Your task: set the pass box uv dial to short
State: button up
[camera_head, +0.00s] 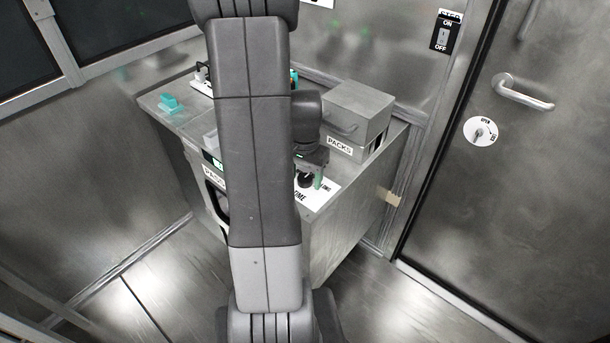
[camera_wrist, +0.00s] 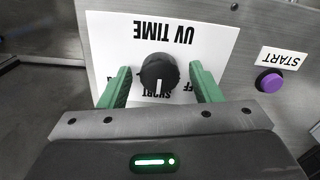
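The black UV time dial (camera_wrist: 159,70) sits on a white "UV TIME" plate (camera_wrist: 205,42), upside down in the wrist view. Its white mark points down toward the "SHORT" lettering. Part of "OFF" shows to the right; the left lettering is mostly hidden by a finger. My gripper (camera_wrist: 160,69) has its two green fingers on either side of the dial, with a visible gap on both sides, so it is open around it. In the head view the dial (camera_head: 305,180) is on the pass box (camera_head: 340,238) top, partly covered by my gripper (camera_head: 314,180).
A purple button (camera_wrist: 269,81) labelled START is right of the plate in the wrist view. In the head view a metal box (camera_head: 357,112) labelled PACKS stands behind my gripper. A teal object (camera_head: 170,103) lies at the left. A door with a handle (camera_head: 522,92) is at the right.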

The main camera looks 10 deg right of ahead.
aim_at(305, 177)
notch_tip(305, 177, up, 14)
jog(key=shift+p, duration=0.45)
jog(key=shift+f, duration=0.2)
dwell(0.4)
notch_tip(305, 177, down, 14)
jog(key=shift+r+b, duration=0.1)
jog(key=shift+b, duration=0.35)
jog(key=shift+r, duration=0.15)
